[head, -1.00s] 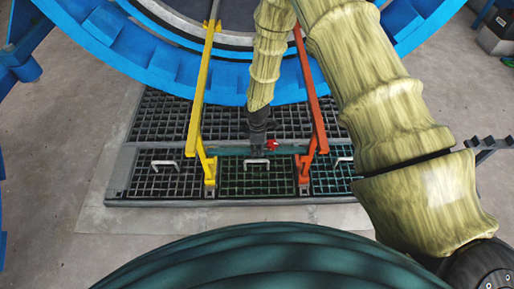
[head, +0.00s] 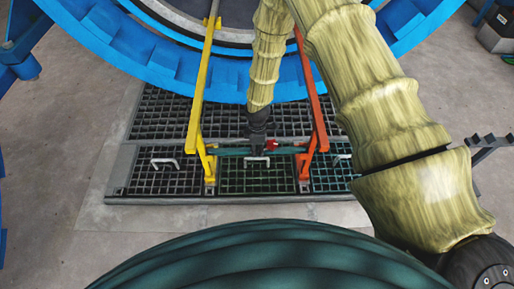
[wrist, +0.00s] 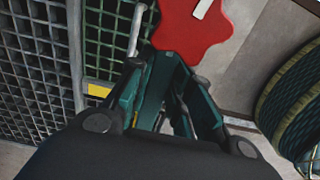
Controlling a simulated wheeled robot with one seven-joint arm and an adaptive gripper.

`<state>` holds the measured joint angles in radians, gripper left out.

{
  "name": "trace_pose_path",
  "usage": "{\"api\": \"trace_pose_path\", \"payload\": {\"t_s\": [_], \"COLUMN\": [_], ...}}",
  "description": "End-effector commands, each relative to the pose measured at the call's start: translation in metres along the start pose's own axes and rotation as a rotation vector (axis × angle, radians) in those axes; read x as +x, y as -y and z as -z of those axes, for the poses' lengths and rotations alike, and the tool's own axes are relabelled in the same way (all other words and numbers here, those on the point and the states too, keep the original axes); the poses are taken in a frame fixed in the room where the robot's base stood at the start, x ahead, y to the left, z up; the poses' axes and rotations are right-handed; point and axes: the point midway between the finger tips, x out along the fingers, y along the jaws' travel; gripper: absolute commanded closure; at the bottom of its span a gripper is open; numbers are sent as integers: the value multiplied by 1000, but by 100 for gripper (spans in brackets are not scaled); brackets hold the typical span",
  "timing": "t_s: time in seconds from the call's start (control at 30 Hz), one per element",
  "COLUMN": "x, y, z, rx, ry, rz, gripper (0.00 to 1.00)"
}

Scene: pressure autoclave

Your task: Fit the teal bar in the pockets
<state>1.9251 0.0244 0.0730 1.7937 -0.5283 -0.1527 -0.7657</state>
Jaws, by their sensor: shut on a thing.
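The teal bar (head: 232,152) lies crosswise at the lower ends of the yellow bracket (head: 206,160) and the orange bracket (head: 309,158) in the head view. My gripper (head: 257,149) is shut on the bar near its middle, pointing down. A red star-shaped knob (head: 271,144) is just right of my gripper; it also shows in the wrist view (wrist: 185,30). Teal parts show around the jaws in the wrist view (wrist: 130,95). I cannot tell whether the bar's ends sit inside the pockets, as the brackets and small size hide this.
Dark floor gratings (head: 160,181) with white handles (head: 165,162) lie under the brackets. The large blue ring (head: 130,60) of the vessel stands behind. A dark stand (head: 489,145) is at the right. Bare concrete floor (head: 60,170) is free at the left.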

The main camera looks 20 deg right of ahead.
Motion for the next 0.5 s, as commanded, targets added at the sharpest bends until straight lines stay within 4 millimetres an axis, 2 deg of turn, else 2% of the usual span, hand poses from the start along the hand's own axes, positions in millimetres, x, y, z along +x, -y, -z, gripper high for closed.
{"api": "trace_pose_path", "payload": {"t_s": [0.23,0.27,0.3,0.4,0.5], "x": [4,4,4,4,4], "y": [0,0,0,0,0], "z": [0,0,0,0,0], "rx": [0,0,0,0,0], "ry": [0,0,0,0,0], "rz": [0,0,0,0,0], "gripper": [100,77,70,54,54]}}
